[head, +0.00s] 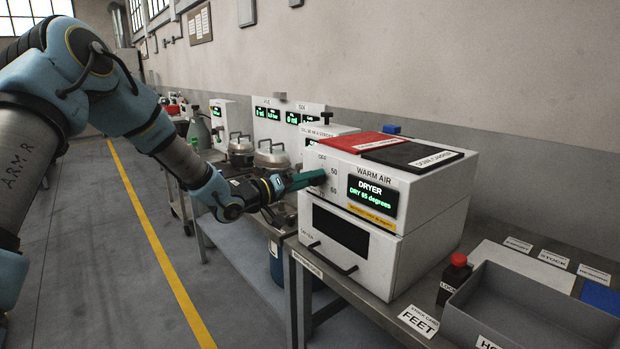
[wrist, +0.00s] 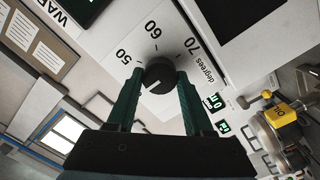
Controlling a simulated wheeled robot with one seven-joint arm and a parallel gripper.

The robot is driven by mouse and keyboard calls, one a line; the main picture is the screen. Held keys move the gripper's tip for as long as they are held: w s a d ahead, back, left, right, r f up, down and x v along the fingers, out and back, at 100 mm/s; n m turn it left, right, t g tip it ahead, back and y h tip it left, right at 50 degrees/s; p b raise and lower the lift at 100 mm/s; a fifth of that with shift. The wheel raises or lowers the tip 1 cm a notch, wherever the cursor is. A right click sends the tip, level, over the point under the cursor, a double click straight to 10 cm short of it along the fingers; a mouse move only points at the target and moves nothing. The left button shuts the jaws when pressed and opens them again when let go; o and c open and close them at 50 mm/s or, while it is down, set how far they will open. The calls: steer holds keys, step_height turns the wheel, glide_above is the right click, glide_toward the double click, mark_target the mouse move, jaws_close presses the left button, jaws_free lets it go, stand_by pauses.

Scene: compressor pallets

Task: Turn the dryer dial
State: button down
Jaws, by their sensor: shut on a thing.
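The dryer (head: 400,215) is a white box on the bench. Its lit display (head: 372,198) reads "DRYER" and "DRY 65 degrees". The dial is a round black knob (wrist: 159,75) on the dryer's front, in a scale marked 50, 60 and 70 degrees in the wrist view. My gripper (head: 312,178) has green fingers and reaches the dryer's front from the left. In the wrist view the fingers (wrist: 158,88) are shut on the dial, one on each side. The fingers hide the dial in the head view.
A red mat (head: 358,142) and a black mat (head: 412,155) lie on the dryer. A grey tray (head: 530,318) and a red-capped bottle (head: 454,280) stand at right. Metal pots (head: 272,160) stand behind my gripper. The floor at left is clear.

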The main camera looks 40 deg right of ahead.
steer(key=shift+f, duration=0.1)
stand_by(0.3)
steer(key=shift+c, duration=1.4)
jaws_free()
steer(key=a+b, duration=0.3)
steer(key=a, duration=0.7)
steer(key=shift+w+a, duration=0.4)
steer(key=shift+w, duration=0.05)
